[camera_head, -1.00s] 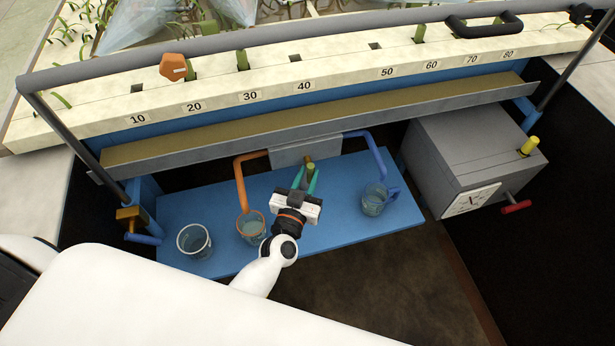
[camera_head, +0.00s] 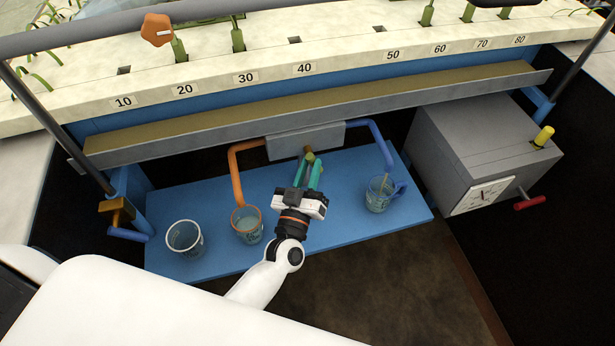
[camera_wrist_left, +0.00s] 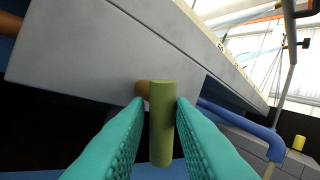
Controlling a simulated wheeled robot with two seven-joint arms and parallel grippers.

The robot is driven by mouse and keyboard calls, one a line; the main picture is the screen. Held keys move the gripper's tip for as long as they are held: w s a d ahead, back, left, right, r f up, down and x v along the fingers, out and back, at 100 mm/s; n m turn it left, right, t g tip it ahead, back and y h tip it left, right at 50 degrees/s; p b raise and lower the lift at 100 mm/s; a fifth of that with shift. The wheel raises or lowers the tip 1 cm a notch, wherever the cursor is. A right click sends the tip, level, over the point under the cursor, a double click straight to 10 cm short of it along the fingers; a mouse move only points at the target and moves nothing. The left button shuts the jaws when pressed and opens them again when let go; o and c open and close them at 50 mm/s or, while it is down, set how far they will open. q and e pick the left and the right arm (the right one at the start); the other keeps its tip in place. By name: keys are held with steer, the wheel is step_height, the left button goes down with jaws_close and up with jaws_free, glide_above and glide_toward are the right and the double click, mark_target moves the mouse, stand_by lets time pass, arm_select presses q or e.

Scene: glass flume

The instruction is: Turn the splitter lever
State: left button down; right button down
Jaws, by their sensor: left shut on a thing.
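The splitter lever (camera_head: 310,157) is a short olive-green rod at the front of the grey splitter box (camera_head: 290,144), under the long trough. My left gripper (camera_head: 309,174) reaches up to it from below and is shut on it. In the left wrist view the lever (camera_wrist_left: 162,130) stands between the teal fingers (camera_wrist_left: 160,104), roughly upright in that picture. A brown pivot (camera_wrist_left: 143,91) shows behind its upper end. The fingers hide part of the lever in the head view. My right gripper is not in view.
An orange pipe (camera_head: 232,172) leads to an orange-rimmed cup (camera_head: 247,228), a blue pipe (camera_head: 381,142) to a blue-handled cup (camera_head: 378,200). A white-rimmed cup (camera_head: 185,238) stands left on the blue shelf (camera_head: 330,220). A grey box (camera_head: 470,140) with a red-handled crank is at right.

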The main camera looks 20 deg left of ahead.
arm_select(q)
steer(key=n+b, duration=0.1)
steer(key=n+t+b, duration=0.1)
steer(key=shift+w+d+r+n+y, duration=0.1)
steer(key=shift+w+d+n+y, duration=0.05)
steer(key=shift+d+n+y, duration=0.2)
steer(key=shift+r, duration=0.1)
steer(key=c, duration=1.3)
jaws_free()
steer(key=shift+a, duration=0.1)
steer(key=b+v, duration=0.1)
steer(key=v, duration=1.1)
steer(key=shift+b, duration=0.3)
